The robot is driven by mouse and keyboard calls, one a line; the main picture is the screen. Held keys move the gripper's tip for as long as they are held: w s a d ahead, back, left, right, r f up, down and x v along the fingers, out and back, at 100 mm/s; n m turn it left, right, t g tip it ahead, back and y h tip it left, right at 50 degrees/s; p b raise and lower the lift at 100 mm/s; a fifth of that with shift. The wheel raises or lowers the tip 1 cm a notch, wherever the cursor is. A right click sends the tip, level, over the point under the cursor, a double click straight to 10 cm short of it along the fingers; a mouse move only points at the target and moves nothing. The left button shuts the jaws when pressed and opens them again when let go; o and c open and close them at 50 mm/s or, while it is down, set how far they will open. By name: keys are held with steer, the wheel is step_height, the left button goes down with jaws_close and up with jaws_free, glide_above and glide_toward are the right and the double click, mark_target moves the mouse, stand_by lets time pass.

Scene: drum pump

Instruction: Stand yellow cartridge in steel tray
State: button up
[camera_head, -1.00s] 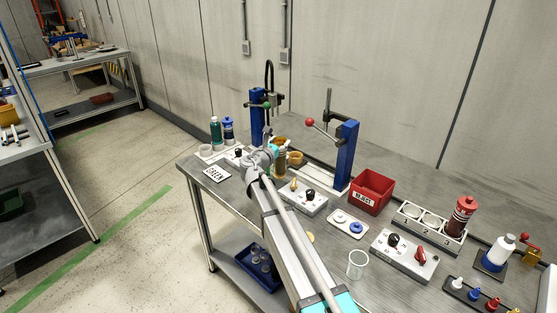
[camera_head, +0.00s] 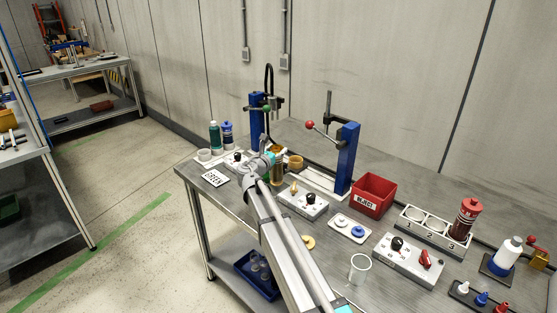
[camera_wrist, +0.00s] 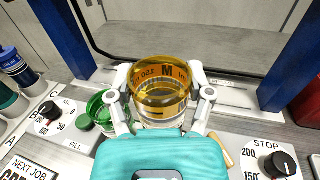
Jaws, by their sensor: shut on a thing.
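The yellow cartridge (camera_wrist: 162,82) is an amber, see-through cylinder with dark print. It sits upright between the two fingers of my gripper (camera_wrist: 164,100), which is shut on it. A clear lower part shows beneath it; I cannot tell whether its base touches anything. In the head view, the cartridge (camera_head: 277,170) is partly hidden by my gripper (camera_head: 266,163), near the left blue post. I cannot pick out the steel tray with certainty. A grey rack numbered 1, 2, 3 (camera_head: 416,233) stands at right, with a red cartridge (camera_head: 463,219) at position 3.
Blue posts (camera_head: 347,160) stand close behind my gripper. A green container (camera_wrist: 106,112) is just left of the cartridge. A control box with a STOP dial (camera_wrist: 272,160) is at right.

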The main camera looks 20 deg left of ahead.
steer(key=shift+f+b, duration=1)
steer(key=shift+f, duration=0.45)
steer(key=o, duration=1.3)
steer(key=shift+s+r, duration=0.1)
steer(key=shift+r, duration=0.1)
steer(key=s, duration=0.4)
steer(key=s+a, duration=0.1)
steer(key=s, duration=0.6)
steer(key=shift+s+a, duration=0.2)
steer(key=shift+s, duration=0.2)
